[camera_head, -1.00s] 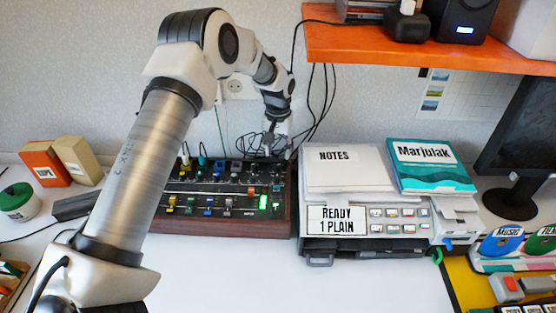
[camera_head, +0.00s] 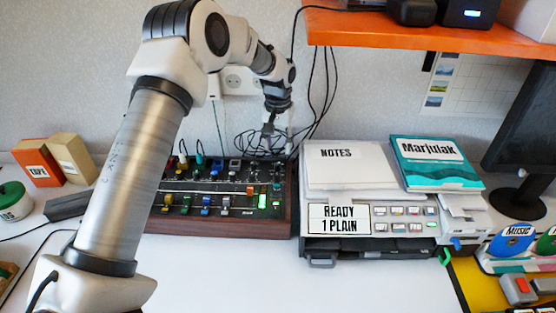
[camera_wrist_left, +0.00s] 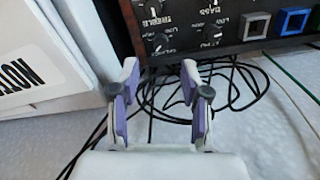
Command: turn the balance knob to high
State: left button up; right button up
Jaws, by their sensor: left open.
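The mixer (camera_head: 225,229) is a dark panel in a wooden case on the white table, with several sliders, knobs and lit green buttons. My left gripper (camera_head: 268,138) hangs above its back right corner in the head view, pointing down. In the wrist view the left gripper (camera_wrist_left: 160,76) is open with nothing between its fingers. Two small dark knobs, one on the left (camera_wrist_left: 160,43) and one on the right (camera_wrist_left: 212,31), show beyond the fingertips, apart from them, beside upside-down labels. I cannot tell which knob is the balance knob. My right gripper is out of view.
A printer (camera_head: 322,247) with papers and a teal book (camera_head: 436,176) stands right of the mixer. Loose black cables (camera_wrist_left: 240,78) lie behind the mixer. An orange shelf (camera_head: 420,37) overhangs at the upper right. The table in front is clear.

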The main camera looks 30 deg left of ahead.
aim_at(278, 163)
pick_arm(q)
jog(key=f, duration=0.5)
jog(key=shift+s+f, duration=0.2)
jog(key=shift+f, duration=0.15)
jog(key=shift+w+f, duration=0.1)
jog(key=shift+f, duration=0.2)
jog(key=shift+r, duration=0.1)
grip_shut()
jog(key=shift+r+m+p, duration=0.15)
jog(key=shift+m+p, duration=0.35)
jog(key=shift+p, duration=0.1)
jog(key=shift+f+m, duration=0.2)
jog(key=shift+m, duration=0.1)
grip_release()
